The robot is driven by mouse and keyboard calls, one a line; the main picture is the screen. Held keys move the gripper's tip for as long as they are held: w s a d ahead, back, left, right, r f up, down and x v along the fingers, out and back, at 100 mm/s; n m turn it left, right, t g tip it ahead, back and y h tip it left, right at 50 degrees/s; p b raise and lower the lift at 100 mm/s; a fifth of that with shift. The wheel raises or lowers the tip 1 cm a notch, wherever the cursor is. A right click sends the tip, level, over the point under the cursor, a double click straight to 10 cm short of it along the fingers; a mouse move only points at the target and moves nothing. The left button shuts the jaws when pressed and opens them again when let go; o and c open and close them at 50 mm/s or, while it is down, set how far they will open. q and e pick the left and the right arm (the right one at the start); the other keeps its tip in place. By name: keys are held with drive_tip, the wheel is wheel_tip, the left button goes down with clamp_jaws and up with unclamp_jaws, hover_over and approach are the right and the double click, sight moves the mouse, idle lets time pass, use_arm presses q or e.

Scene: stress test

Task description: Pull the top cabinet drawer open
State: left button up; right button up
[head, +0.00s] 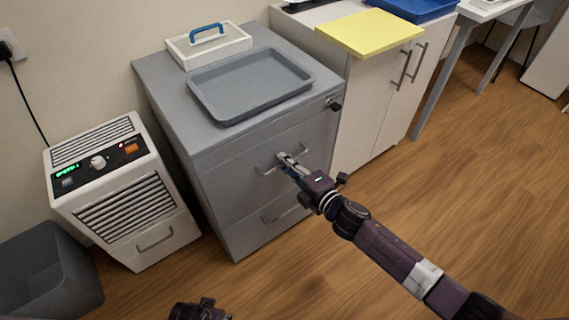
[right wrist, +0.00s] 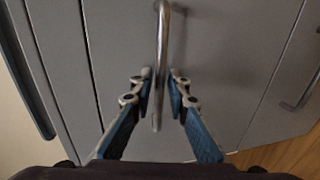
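The grey cabinet (head: 213,210) stands against the wall. Its top drawer (head: 232,165) looks shut, its front flush with the cabinet. The top drawer's metal bar handle (head: 264,170) is partly covered by my right gripper (head: 288,158) in the head view. In the right wrist view the handle (right wrist: 162,60) runs between the two fingertips of my right gripper (right wrist: 160,75), with a narrow gap on each side. That gripper is open around the handle. A lower drawer handle (head: 268,218) shows below. My left gripper (head: 200,311) is partly cut off at the bottom edge; its fingers are unclear.
A grey tray (head: 250,85) and a white caddy with a blue handle (head: 209,44) sit on the cabinet. A white heater-like unit (head: 125,195) and grey bin (head: 45,275) stand left. A white cupboard (head: 372,110) adjoins right. Wooden floor in front is free.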

drive_tip(key=shift+w+a, duration=0.15)
drive_tip(key=shift+w, duration=0.05)
drive_tip(key=shift+c, duration=0.2)
clamp_jaws()
